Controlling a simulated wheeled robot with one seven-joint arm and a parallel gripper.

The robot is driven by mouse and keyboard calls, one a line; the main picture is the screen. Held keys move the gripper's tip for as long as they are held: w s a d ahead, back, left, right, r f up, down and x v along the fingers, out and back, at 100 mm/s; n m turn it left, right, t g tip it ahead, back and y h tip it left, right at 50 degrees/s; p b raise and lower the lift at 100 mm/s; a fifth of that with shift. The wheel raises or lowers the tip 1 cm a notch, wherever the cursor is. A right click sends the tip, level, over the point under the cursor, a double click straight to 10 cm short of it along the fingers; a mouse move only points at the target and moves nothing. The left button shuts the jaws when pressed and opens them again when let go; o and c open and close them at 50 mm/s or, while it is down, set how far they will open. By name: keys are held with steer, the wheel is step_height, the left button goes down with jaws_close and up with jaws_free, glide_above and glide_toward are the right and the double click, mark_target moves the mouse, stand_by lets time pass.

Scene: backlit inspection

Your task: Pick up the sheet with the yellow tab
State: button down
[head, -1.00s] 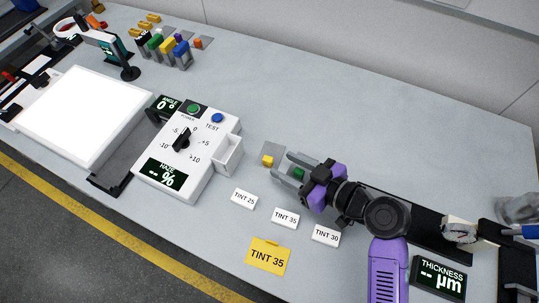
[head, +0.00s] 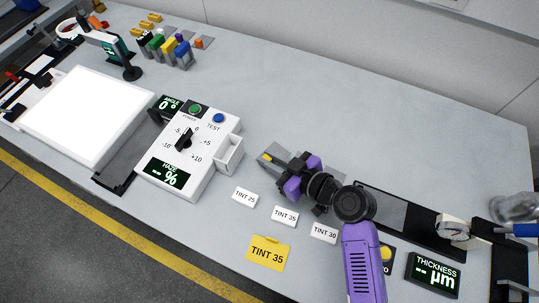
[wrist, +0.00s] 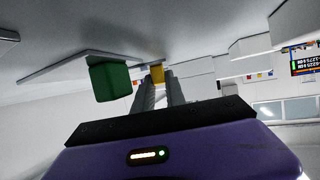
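The sheet's yellow tab (head: 266,157) shows at the fingertips of my gripper (head: 269,161), right of the white meter. In the wrist view the yellow tab (wrist: 157,74) sits between the two finger ends, and the fingers are close together on it. Most of its sheet is hidden by my gripper, and I cannot tell whether it is clear of the table. A green tab (wrist: 109,82) stands beside my fingers in the wrist view, on another grey sheet (wrist: 75,64). In the head view my gripper hides the green tab.
The white haze meter (head: 187,150) with an open side holder is left of my gripper. Small tint labels (head: 285,216) and a yellow TINT 35 card (head: 268,254) lie in front. A thickness gauge (head: 435,273) is at right.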

stand_by(0.3)
step_height(320, 180, up, 20)
steer(key=shift+b, duration=0.3)
